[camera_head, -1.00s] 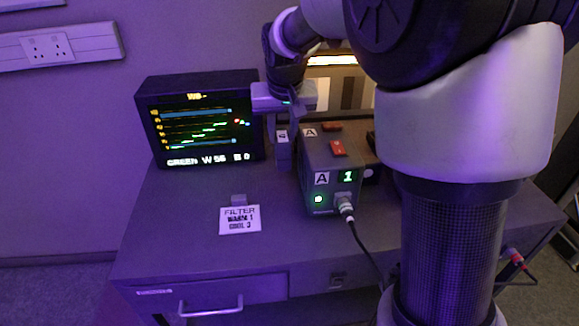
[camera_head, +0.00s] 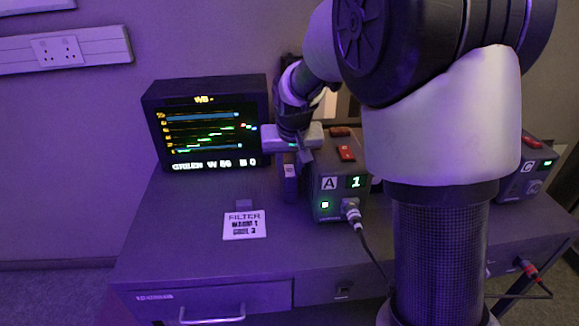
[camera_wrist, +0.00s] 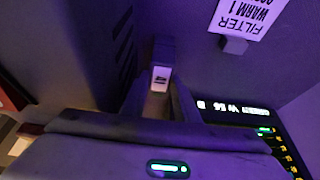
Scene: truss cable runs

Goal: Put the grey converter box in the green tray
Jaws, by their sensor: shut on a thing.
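A small box with a white label, which I take for the grey converter box (camera_head: 290,186), is low over or on the desk, just left of the unit marked A; I cannot tell if it touches the desk. My gripper (camera_head: 303,154) is above it, shut on its upper end. In the wrist view the box (camera_wrist: 163,52) shows, label towards the camera, between the fingers of my gripper (camera_wrist: 158,98). Its true colour is hard to tell in the purple light. I see no green tray in these frames.
Unit A (camera_head: 327,205), with a cable in its front, stands close right of the box. A monitor (camera_head: 208,125) stands back left, and a FILTER card (camera_head: 245,225) lies in front of it. Unit C (camera_head: 528,170) is at the far right. The desk's left front is clear.

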